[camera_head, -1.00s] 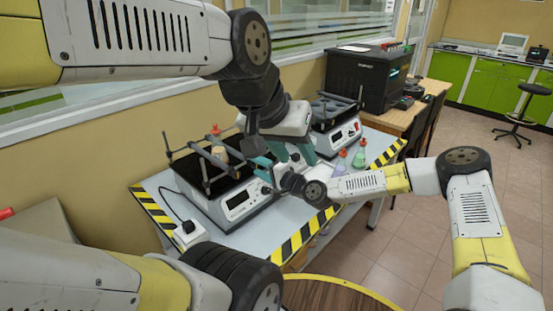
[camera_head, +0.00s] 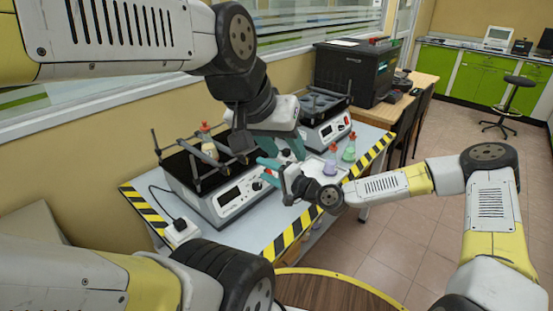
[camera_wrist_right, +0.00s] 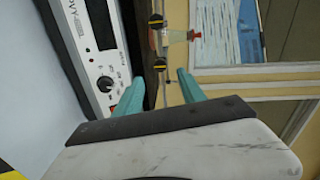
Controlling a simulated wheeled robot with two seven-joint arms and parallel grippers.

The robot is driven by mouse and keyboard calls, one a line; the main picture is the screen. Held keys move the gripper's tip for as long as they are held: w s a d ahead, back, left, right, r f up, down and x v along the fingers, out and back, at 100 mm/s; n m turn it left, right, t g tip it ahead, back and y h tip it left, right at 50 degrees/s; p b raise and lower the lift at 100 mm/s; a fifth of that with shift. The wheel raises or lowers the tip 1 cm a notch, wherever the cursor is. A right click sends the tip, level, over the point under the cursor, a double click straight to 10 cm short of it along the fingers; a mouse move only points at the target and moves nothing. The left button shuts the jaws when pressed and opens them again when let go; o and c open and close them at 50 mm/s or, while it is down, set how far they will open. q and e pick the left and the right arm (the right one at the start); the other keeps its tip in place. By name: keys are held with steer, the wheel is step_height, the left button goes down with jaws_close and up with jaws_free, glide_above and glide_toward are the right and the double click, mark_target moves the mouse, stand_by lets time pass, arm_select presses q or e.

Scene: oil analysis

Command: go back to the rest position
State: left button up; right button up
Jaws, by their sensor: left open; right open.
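My left gripper (camera_head: 282,148) reaches in from the upper left. Its teal fingers point down and stand apart, with nothing seen between them. My right gripper (camera_head: 262,171) is just below it, in front of the hotplate stirrer (camera_head: 234,200), and points left. In the right wrist view its teal fingers (camera_wrist_right: 160,92) are spread and empty. Beyond them a flask with a red stopper (camera_wrist_right: 175,37) sits in a clamp. In the head view this flask (camera_head: 208,146) stands above the left stirrer. The two grippers overlap in the head view; I cannot tell the gap between them.
A second stirrer (camera_head: 326,131) stands behind my grippers. Flasks with red stoppers, one purple (camera_head: 331,167) and one green (camera_head: 349,152), stand by the striped table edge (camera_head: 285,238). A black machine (camera_head: 352,73) is on the wooden table.

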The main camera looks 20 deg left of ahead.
steer(key=shift+d, duration=0.1)
stand_by(0.3)
steer(key=s+d+f+n+g+h, duration=0.1)
steer(key=d+f+n+g+h, duration=0.15)
steer(key=d+n+h, duration=0.6)
steer(key=s+d+r+m+t+h, duration=0.15)
steer(key=d+r, duration=0.35)
steer(key=d, duration=0.5)
steer(key=d+r+m+h, duration=0.1)
steer(key=d+r+h, duration=0.1)
steer(key=d+r, duration=0.55)
steer(key=s+d+r+m, duration=0.1)
steer(key=s+d+r, duration=0.5)
steer(key=s, duration=0.3)
steer(key=s+d+r+m+h, duration=0.1)
steer(key=s+d+r, duration=0.6)
steer(key=s, duration=0.3)
steer(key=shift+d+r+t, duration=0.15)
steer(key=shift+d+t, duration=0.15)
steer(key=shift+d, duration=0.45)
steer(key=shift+s, duration=0.1)
